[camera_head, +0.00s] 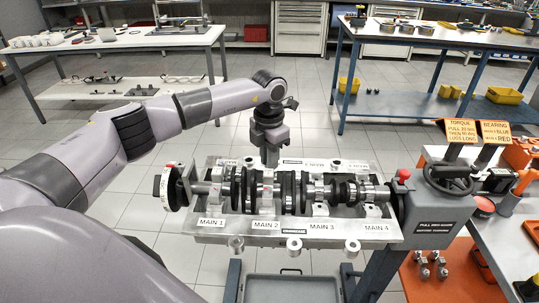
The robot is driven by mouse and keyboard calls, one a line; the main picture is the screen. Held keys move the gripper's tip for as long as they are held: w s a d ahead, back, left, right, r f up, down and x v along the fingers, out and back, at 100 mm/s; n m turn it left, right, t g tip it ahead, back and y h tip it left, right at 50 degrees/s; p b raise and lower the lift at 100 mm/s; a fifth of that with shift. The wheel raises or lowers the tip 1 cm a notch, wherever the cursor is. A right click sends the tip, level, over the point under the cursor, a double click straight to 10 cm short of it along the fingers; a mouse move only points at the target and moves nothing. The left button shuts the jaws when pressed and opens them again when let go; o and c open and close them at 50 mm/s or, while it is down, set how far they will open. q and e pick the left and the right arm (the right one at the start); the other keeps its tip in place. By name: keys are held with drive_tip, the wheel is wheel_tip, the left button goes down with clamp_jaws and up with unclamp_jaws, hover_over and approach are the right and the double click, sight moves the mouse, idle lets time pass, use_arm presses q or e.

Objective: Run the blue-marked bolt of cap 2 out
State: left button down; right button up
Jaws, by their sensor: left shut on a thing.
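The engine block (210,232) is held on a stand, with the crankshaft (290,190) lying along it. Labels MAIN 1 to MAIN 4 run along its near side. Cap 2 (267,190) sits across the crankshaft behind the MAIN 2 label (265,226). My left gripper (270,161) points down at the far end of cap 2, its jaws shut on a bolt there. The bolt is hidden by the jaws, and I cannot make out its blue mark. My right gripper is not in view.
A hand wheel (448,178) and red knob (403,174) are on the stand's right side. Torque and bearing signs (458,131) stand behind it. A grey tray (290,289) lies below the block. A right-hand bench (515,240) holds tools. Floor behind the block is clear.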

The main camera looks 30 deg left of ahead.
use_arm(q)
drive_tip(key=shift+s+d+f+n, duration=0.15)
drive_tip(key=shift+f+n, duration=0.15)
drive_tip(key=shift+n, duration=0.3)
drive_tip(key=c, duration=1.1)
unclamp_jaws()
drive_tip(key=shift+o, duration=0.2)
drive_tip(key=shift+r, duration=0.3)
drive_tip(key=shift+w+r, duration=0.2)
drive_tip(key=shift+r, duration=0.15)
wheel_tip(320, 180, up, 6)
drive_tip(key=shift+s+r+b, duration=0.1)
drive_tip(key=shift+s+b, duration=0.05)
drive_tip(key=shift+b, duration=0.2)
